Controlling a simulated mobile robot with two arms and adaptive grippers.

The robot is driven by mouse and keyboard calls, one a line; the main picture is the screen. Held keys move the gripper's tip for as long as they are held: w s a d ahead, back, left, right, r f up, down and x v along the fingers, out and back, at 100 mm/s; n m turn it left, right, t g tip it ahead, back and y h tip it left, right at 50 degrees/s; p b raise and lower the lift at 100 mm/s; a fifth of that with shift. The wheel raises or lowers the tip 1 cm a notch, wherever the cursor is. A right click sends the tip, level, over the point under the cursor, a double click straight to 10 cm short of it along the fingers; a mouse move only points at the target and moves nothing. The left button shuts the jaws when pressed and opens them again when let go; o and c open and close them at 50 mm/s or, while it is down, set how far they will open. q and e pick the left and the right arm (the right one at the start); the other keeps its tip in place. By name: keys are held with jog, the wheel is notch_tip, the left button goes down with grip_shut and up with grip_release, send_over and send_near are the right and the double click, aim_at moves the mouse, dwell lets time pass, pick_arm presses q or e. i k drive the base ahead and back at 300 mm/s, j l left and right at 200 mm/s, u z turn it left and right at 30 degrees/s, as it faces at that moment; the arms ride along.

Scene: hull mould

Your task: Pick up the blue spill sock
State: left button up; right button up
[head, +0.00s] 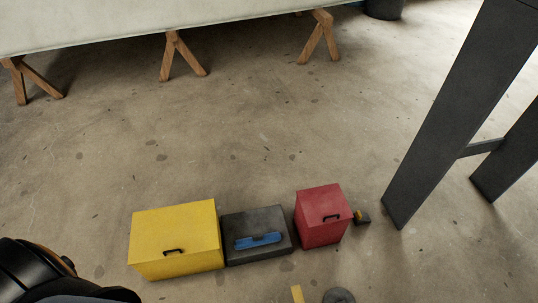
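The blue spill sock (258,241) appears to be the blue elongated thing lying flat on top of a low dark grey box (280,218). It lies roughly left to right, near the front part of the lid. Neither of my grippers can be seen in the head view.
A yellow box (175,232) stands left of the dark box, and a red box (322,205) stands right of it. A small dark and yellow object (361,218) lies beside the red box. Dark legs (445,110) stand at right. Open floor lies behind the boxes.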

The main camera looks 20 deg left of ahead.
aim_at(259, 240)
jog(key=u, duration=0.75)
